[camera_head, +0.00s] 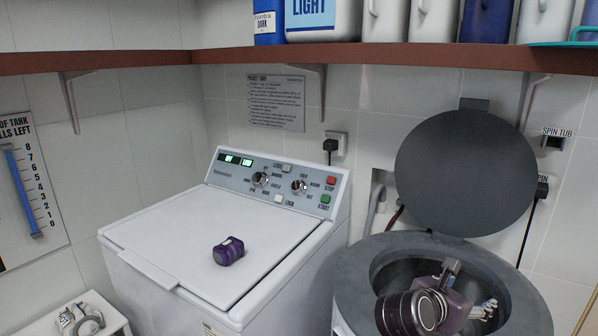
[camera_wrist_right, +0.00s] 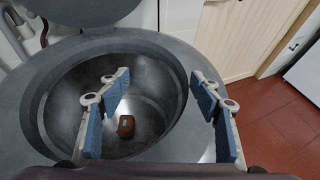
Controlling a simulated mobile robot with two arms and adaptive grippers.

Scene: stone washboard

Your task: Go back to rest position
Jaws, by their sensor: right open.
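My right gripper (camera_head: 484,309) is over the open spin tub at the lower right of the head view. In the right wrist view its two blue-padded fingers (camera_wrist_right: 160,108) are wide apart with nothing between the pads. The round grey spin tub (camera_head: 530,312) also shows in the wrist view (camera_wrist_right: 35,100). A small brown item (camera_wrist_right: 126,126) lies inside on the tub floor, below the fingers and apart from them. In the head view my right arm hides much of the tub's inside. I do not see my left gripper.
The tub's round dark lid (camera_head: 465,175) stands open. A white washer (camera_head: 180,250) stands left of it, with a small purple item (camera_head: 228,251) on its closed lid. A brown shelf (camera_head: 300,52) with bottles runs above. The wrist view shows a light wooden door (camera_wrist_right: 245,35) and red floor.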

